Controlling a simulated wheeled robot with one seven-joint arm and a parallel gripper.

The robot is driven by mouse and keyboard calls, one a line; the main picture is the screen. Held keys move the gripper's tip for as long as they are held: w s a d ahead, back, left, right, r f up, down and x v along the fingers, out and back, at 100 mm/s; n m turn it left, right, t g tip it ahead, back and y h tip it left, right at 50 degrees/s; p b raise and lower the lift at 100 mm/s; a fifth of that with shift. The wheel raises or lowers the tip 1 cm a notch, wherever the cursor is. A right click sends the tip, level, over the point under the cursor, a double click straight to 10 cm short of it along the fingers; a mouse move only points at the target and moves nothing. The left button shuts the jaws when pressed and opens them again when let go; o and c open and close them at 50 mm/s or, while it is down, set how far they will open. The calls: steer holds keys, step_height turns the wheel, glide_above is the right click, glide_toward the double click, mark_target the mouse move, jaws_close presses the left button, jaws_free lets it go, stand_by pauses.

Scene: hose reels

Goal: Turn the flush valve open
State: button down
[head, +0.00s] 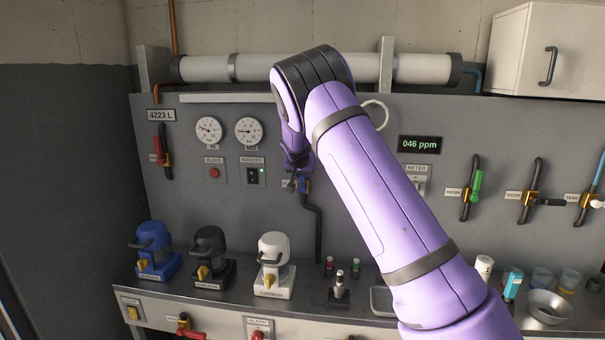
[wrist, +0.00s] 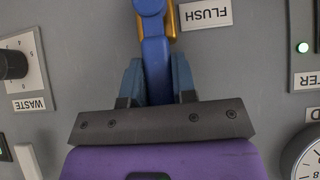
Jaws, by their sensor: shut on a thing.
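The flush valve has a blue lever (wrist: 153,45) and a brass body (wrist: 172,22), with a white FLUSH label (wrist: 206,13) beside it in the wrist view. My gripper (wrist: 157,82) has its two blue-grey fingers on either side of the lever and is shut on it. In the head view my gripper (head: 293,178) is at the panel, left of my purple forearm. A little of the blue valve (head: 306,185) shows just right of it, above a dark pipe (head: 318,225). My gripper partly hides the valve and its label there.
Two gauges (head: 248,131), a BLEED button (head: 214,173) and a switch (head: 253,175) are on the panel to the left. Blue, black and white devices (head: 273,265) stand on the counter below. More valves (head: 471,188) are at right. My forearm covers the middle of the panel.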

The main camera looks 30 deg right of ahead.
steer(key=c, duration=0.9)
jaws_free()
steer(key=shift+v, duration=5.35)
